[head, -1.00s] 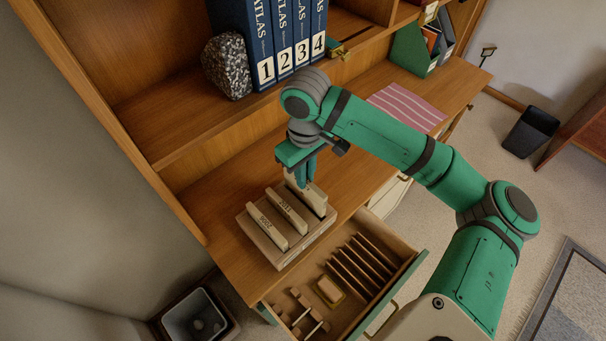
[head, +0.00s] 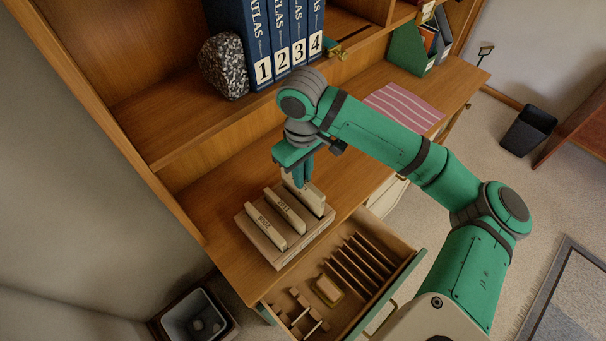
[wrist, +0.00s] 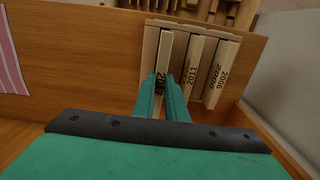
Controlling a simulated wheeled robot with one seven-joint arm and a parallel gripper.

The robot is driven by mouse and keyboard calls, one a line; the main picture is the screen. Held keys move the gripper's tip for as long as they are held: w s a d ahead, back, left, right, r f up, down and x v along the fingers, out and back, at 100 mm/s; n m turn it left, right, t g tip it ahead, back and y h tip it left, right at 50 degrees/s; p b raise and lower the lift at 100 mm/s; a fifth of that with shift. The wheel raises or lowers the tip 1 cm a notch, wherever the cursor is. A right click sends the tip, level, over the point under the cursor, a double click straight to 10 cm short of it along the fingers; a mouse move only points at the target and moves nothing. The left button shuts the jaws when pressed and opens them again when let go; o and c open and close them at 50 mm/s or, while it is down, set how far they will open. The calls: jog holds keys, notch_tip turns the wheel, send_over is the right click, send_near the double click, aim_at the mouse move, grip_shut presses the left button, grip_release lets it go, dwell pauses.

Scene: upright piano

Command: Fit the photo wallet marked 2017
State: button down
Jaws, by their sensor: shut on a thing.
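A pale wooden rack (head: 283,258) stands on the desk near its front left corner, holding several cream photo wallets on edge. My gripper (head: 302,182) points down and is shut on the rightmost wallet (head: 316,203). In the wrist view its fingers (wrist: 168,84) pinch this wallet (wrist: 162,56), whose label starts with 201; the last digit is partly covered. It stands upright in the rack's end slot; I cannot tell whether it is fully down. Beside it are the 2011 wallet (head: 285,211) and the 2006 wallet (head: 265,227).
An open drawer (head: 386,290) with dividers and a small box sits just below the rack. Blue atlas volumes (head: 277,40) and a speckled stone (head: 224,66) stand on the shelf above. A striped pink cloth (head: 403,106) lies on the desk to the right.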

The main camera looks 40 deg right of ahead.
jog(key=shift+f, duration=3.05)
dwell(2.5)
jog(key=c, duration=1.7)
grip_release()
jog(key=shift+r, duration=0.15)
notch_tip(320, 180, up, 9)
jog(key=shift+s+d, duration=0.1)
jog(key=shift+r, duration=0.8)
